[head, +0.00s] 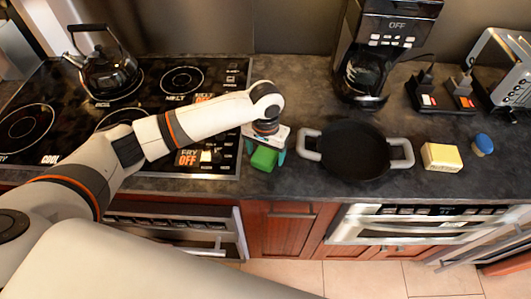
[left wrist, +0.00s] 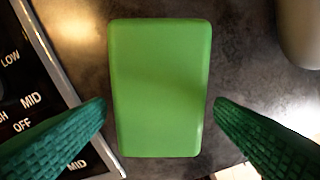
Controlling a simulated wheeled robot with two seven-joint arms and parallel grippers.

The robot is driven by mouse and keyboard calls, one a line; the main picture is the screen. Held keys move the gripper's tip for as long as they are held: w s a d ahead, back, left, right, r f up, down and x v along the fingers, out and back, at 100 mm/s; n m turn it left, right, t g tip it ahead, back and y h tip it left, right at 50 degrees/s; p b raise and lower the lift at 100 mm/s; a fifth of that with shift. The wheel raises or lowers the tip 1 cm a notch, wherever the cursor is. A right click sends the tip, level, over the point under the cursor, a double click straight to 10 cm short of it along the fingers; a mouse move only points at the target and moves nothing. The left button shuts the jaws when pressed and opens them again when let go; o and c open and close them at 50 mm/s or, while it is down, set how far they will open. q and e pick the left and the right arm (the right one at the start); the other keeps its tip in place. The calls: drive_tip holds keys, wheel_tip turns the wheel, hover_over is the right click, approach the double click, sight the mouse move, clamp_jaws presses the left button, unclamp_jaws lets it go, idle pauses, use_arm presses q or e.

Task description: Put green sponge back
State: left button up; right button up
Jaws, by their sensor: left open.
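The green sponge (head: 264,158) lies on the dark counter, just right of the stove, in the head view. My left gripper (head: 266,150) is above it, pointing down. In the left wrist view the sponge (left wrist: 159,88) fills the middle. The open green-padded fingers (left wrist: 160,112) stand on its left and right sides, with a gap on each side. The gripper hides part of the sponge in the head view. My right gripper is not in view.
A black pan (head: 352,152) with grey handles is right of the sponge. The stove (head: 60,115) holds a kettle (head: 105,70). A yellow block (head: 441,157), a blue item (head: 482,144) and a coffee maker (head: 385,40) stand farther right. Drawers and an oven front are below the counter.

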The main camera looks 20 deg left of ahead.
sight(266, 154)
use_arm(q)
wheel_tip(266, 154, up, 11)
drive_tip(key=b, duration=0.2)
drive_tip(key=shift+r, duration=0.15)
idle(0.3)
